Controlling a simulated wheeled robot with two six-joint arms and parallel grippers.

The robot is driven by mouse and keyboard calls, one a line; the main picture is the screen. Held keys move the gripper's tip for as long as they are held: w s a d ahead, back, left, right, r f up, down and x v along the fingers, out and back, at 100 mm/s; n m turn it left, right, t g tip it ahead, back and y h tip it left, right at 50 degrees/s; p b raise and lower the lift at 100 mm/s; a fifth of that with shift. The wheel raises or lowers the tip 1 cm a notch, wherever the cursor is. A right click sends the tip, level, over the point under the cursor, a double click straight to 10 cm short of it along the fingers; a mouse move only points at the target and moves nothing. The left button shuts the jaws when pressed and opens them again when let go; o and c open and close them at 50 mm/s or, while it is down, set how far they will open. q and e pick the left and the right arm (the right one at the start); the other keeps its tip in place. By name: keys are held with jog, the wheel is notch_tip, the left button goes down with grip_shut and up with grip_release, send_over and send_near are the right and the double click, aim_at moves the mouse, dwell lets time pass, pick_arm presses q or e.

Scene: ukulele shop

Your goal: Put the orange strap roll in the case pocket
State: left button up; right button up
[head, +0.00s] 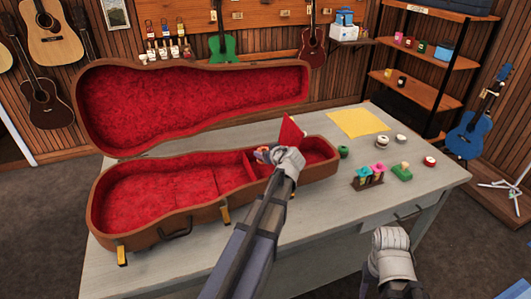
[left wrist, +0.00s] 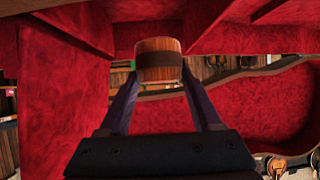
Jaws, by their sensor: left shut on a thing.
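The ukulele case (head: 103,205) lies open on the table, lined in red plush. Its pocket, toward the neck end, has a red flap (head: 291,131) standing up. My left gripper (head: 268,155) is over this pocket area, and my arm hides part of it. In the left wrist view, my left gripper (left wrist: 160,85) is shut on the orange strap roll (left wrist: 158,46), which has a dark band. Red plush walls (left wrist: 62,95) surround the roll there; I cannot tell whether it touches the bottom. My right arm's end (head: 390,255) is at the lower right, its fingers not clear.
The case lid (head: 190,95) stands open behind. The table's front right is clear.

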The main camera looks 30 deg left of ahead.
pick_arm(q)
jog(key=shift+f+b, duration=2.65)
jog(key=shift+f, duration=0.3)
jog(key=o, duration=1.5)
jog(key=shift+r, duration=0.1)
jog(key=shift+r+p, duration=3.45)
jog(key=shift+p, duration=0.1)
